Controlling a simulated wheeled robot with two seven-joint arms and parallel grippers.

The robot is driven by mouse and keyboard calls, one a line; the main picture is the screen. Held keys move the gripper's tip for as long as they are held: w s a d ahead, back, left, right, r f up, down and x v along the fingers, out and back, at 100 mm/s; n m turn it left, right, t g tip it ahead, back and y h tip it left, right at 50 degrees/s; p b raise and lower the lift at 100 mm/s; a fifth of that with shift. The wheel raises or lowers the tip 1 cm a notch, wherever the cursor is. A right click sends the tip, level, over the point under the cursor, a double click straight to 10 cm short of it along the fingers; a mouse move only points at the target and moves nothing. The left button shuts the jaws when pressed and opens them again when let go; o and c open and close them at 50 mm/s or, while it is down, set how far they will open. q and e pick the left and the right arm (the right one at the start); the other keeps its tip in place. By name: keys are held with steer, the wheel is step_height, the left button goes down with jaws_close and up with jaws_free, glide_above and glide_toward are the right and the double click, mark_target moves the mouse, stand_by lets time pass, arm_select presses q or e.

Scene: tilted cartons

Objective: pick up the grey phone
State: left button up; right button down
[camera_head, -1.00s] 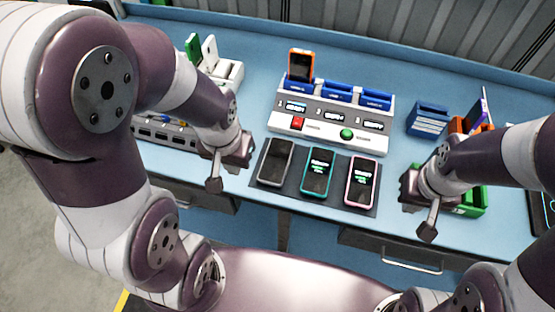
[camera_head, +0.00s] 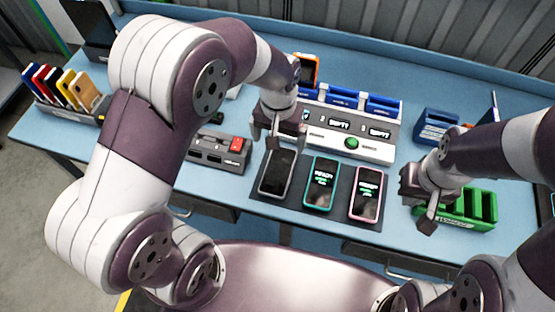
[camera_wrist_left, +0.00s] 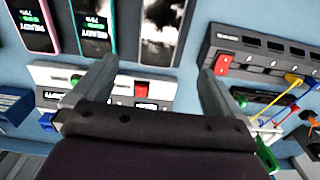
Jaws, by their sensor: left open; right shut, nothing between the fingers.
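The grey phone (camera_head: 278,173) lies leftmost on a dark mat (camera_head: 341,194), its screen dark. A teal phone (camera_head: 321,183) and a pink phone (camera_head: 367,193) lie to its right with lit screens. My left gripper (camera_head: 277,142) is open and empty above the far end of the grey phone, not visibly touching it. In the left wrist view the grey phone (camera_wrist_left: 162,22) is at the top, beyond the spread fingers (camera_wrist_left: 158,62). My right gripper (camera_head: 427,218) is shut and empty, right of the mat.
Behind the mat stands a white dock (camera_head: 352,134) with blue slots and an orange phone (camera_head: 306,69). A grey strip with a red switch (camera_head: 236,144) is at left. A green tray (camera_head: 466,209) sits beside my right gripper, and a blue holder (camera_head: 437,124) behind it.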

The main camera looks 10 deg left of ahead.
arm_select(q)
steer(key=p, duration=0.1)
glide_toward(278, 170)
steer(key=shift+s+d+f, duration=0.15)
steer(key=shift+s+f, duration=0.1)
steer(key=shift+f, duration=0.05)
steer(key=f, duration=0.2)
steer(key=f+p, duration=0.1)
steer(key=f, duration=0.1)
steer(key=f+p, duration=0.1)
steer(key=f, duration=0.1)
steer(key=shift+w+f, duration=0.35)
steer(key=shift+s+f, duration=0.1)
steer(key=shift+f, duration=0.35)
steer(key=c, duration=1.1)
arm_select(e)
steer(key=r, duration=0.1)
steer(key=s+r, duration=0.1)
steer(key=r, duration=0.1)
steer(key=shift+d+r, duration=0.1)
